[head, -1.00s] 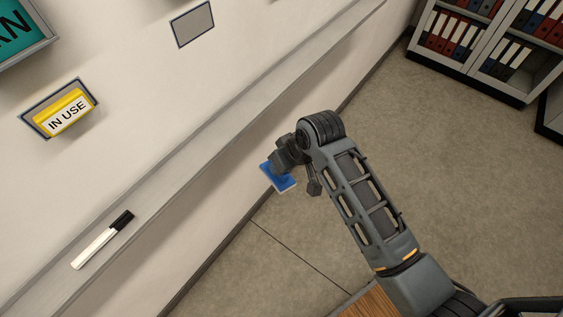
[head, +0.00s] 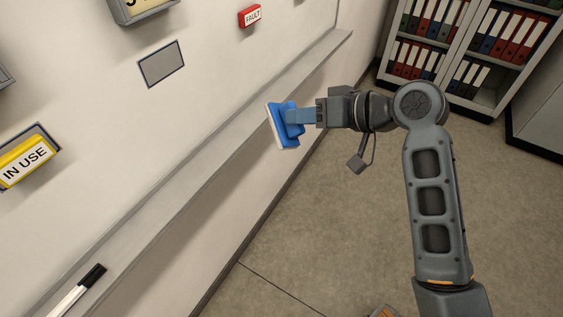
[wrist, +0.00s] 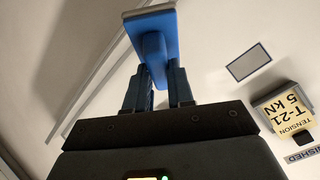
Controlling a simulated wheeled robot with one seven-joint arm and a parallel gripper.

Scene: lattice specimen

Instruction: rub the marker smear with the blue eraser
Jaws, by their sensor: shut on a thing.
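The blue eraser (head: 291,126), with a pale pad on its left face, is held by my gripper (head: 303,116) in front of the whiteboard wall's ledge. In the wrist view the eraser (wrist: 161,22) stands beyond the fingers, its blue grip between the two fingertips (wrist: 162,75). My gripper is shut on that grip. The pad side faces the wall. A dark soft shadow lies on the wall at left in the wrist view, and the eraser looks apart from the wall. I see no marker smear in either view.
The ledge (head: 215,142) runs diagonally along the wall, with a black-capped white marker (head: 78,291) on it. On the wall are an IN USE sign (head: 28,163), a grey plate (head: 161,65), a FAULT tag (head: 250,16) and a TENSION tag (wrist: 288,109). A binder shelf (head: 470,85) stands behind.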

